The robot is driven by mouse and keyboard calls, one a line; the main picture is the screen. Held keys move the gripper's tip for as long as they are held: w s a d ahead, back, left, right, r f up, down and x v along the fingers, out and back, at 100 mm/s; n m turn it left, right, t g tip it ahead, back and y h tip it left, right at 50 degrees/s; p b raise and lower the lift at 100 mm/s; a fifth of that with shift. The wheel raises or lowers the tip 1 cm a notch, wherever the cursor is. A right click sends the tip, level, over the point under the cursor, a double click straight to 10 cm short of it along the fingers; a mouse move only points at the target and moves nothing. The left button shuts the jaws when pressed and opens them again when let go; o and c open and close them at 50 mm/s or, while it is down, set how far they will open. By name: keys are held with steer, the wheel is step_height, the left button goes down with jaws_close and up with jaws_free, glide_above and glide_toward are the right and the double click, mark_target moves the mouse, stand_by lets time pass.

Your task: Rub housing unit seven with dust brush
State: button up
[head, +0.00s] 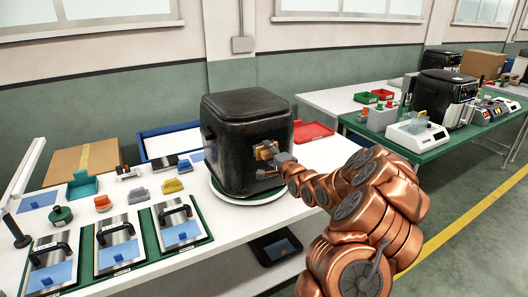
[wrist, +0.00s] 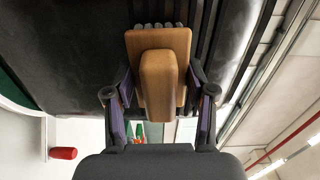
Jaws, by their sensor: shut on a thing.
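The housing unit (head: 238,125) is a large black box with rounded edges. It stands upright on a round white turntable (head: 222,197) on the white bench; I cannot read a number on it. My gripper (head: 277,158) is at its right-hand face. In the wrist view my gripper (wrist: 158,100) is shut on the dust brush (wrist: 158,75), which has a tan wooden block and handle. Its dark grey bristles point at the black surface and appear to be at or very near it; exact contact is hard to tell.
Three plates with black handles (head: 118,244) lie at the bench front. Small coloured fixtures (head: 172,186), a blue-edged tray (head: 170,141) and a red tray (head: 313,131) surround the unit. A green table (head: 440,148) with other machines stands at the right. Floor is clear at far right.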

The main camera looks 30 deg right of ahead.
mark_target(258, 154)
steer(key=shift+w, duration=0.15)
steer(key=shift+w+a+b, duration=0.15)
steer(key=shift+a+b, duration=0.3)
steer(key=shift+a, duration=0.55)
steer(key=shift+w+a+b, duration=0.15)
steer(key=shift+a+b, duration=0.3)
steer(key=shift+a, duration=0.5)
steer(key=shift+s+a+f+b, duration=0.1)
steer(key=shift+s+b, duration=1.4)
steer(key=shift+s, duration=0.8)
steer(key=shift+s+a+b, duration=0.15)
steer(key=shift+s+b, duration=0.15)
steer(key=shift+s, duration=0.4)
steer(key=shift+s+a+b, duration=0.1)
steer(key=shift+s+b, duration=0.95)
steer(key=shift+s, duration=0.4)
